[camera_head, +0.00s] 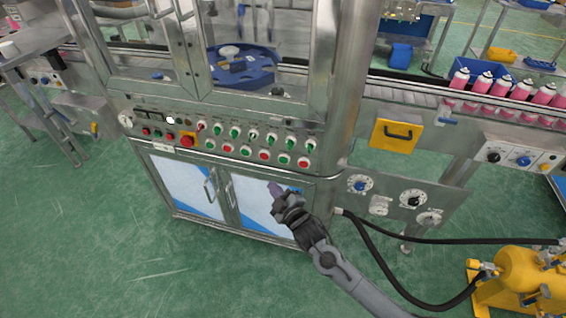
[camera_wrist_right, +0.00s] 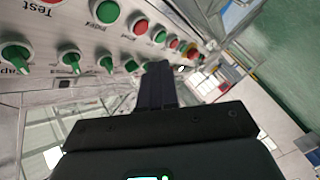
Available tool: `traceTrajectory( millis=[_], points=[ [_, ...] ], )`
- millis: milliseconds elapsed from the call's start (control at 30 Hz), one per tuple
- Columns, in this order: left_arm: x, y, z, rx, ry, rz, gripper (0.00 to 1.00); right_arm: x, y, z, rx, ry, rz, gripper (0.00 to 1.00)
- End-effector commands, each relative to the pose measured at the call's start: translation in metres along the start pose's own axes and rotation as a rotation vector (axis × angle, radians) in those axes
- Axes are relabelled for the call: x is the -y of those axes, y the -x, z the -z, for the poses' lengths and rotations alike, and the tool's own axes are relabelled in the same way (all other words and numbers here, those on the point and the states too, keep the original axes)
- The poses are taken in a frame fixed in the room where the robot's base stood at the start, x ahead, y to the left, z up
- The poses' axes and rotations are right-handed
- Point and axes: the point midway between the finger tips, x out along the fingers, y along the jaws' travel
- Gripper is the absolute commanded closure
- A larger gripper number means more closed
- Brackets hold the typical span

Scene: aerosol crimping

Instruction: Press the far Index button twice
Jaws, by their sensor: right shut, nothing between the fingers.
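The control panel's lower row of green and red round buttons shows on the machine front in the head view. A green button (camera_head: 285,159) sits second from the right, and it shows large in the wrist view (camera_wrist_right: 106,11) with a small label that seems to read Index. Other green buttons (camera_head: 246,150) stand further left; their labels are too small to read in the head view. My right gripper (camera_head: 277,189) is shut and empty, below the panel, in front of the cabinet doors. Its closed fingers also show in the wrist view (camera_wrist_right: 157,78), apart from that button. My left gripper is not in view.
A row of green selector knobs (camera_head: 252,134) runs above the buttons. A red emergency button (camera_head: 187,140) is at the left. Cabinet door handles (camera_head: 230,192) stick out below. A dial panel (camera_head: 392,199) is to the right, with black hoses and a yellow pump (camera_head: 530,275).

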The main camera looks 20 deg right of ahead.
Motion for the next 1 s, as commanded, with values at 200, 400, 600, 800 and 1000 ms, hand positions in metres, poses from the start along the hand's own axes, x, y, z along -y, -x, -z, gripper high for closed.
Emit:
traceTrajectory(
  millis=[200, 400, 600, 800, 1000],
  points=[
    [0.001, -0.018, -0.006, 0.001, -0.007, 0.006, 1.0, -0.011, -0.017, -0.015, 0.0, 0.001, -0.005, 1.0],
    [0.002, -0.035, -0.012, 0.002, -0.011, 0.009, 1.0, -0.023, -0.034, -0.027, 0.0, 0.001, -0.003, 1.0],
    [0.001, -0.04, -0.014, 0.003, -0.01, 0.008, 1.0, -0.034, -0.047, -0.035, 0.0, 0.001, -0.003, 1.0],
    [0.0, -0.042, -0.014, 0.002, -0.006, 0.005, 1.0, -0.04, -0.054, -0.04, 0.0, 0.0, -0.002, 1.0],
    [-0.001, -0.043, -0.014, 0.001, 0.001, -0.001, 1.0, -0.041, -0.056, -0.041, 0.001, 0.0, -0.001, 1.0]
  ],
)
